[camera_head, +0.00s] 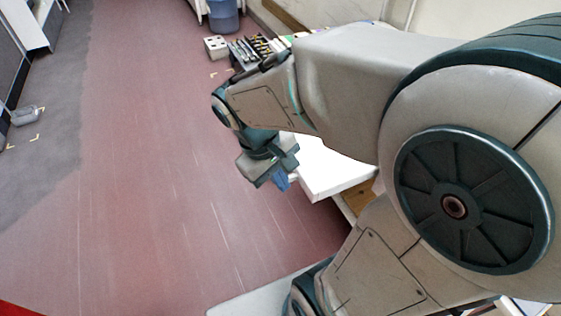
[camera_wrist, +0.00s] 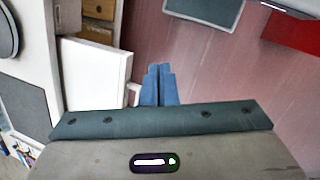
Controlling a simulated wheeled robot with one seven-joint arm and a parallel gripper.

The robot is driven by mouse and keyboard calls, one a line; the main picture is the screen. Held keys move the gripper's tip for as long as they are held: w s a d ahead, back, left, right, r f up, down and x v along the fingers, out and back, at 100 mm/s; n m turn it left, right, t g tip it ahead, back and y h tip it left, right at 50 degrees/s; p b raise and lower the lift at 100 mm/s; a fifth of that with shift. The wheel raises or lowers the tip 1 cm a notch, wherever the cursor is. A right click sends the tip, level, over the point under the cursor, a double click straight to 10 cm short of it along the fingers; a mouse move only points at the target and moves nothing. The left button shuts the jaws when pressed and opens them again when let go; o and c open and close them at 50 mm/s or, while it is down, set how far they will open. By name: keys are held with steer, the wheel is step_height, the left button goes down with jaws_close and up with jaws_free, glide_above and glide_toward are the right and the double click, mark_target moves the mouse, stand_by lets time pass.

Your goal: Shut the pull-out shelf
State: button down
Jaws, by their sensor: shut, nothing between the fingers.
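The pull-out shelf (camera_head: 330,167) is a white board that sticks out from the unit on the right in the head view, partly hidden behind my arm. In the wrist view the white shelf (camera_wrist: 95,75) is left of my fingers, with a small pale handle-like part (camera_wrist: 133,94) at its edge. My gripper (camera_head: 281,182) has blue fingers and is beside the shelf's outer edge. In the wrist view my gripper's fingers (camera_wrist: 158,80) are together with nothing between them. I cannot tell whether they touch the shelf.
Wooden drawer fronts (camera_wrist: 97,30) show beyond the shelf. A tray of dark items (camera_head: 252,50) and a pale block with holes (camera_head: 216,47) are farther back. A blue bin (camera_head: 223,17) stands at the back. The reddish floor (camera_head: 150,170) left of my gripper is clear.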

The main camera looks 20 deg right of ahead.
steer(key=w+f+n+g+h+b, duration=0.2)
steer(key=w+f+n+h+b, duration=0.15)
steer(key=f, duration=0.35)
steer(key=w+f+n+g+h+b, duration=0.1)
steer(key=w+f+n+h+b, duration=0.15)
steer(key=f+h, duration=0.35)
steer(key=n+t+h+b, duration=0.5)
steer(key=n+b, duration=0.1)
steer(key=n, duration=0.3)
glide_toward(307, 189)
steer(key=d, duration=0.2)
steer(key=d+p, duration=0.1)
steer(key=d, duration=0.4)
steer(key=shift+w+f, duration=0.2)
steer(key=shift+f, duration=0.1)
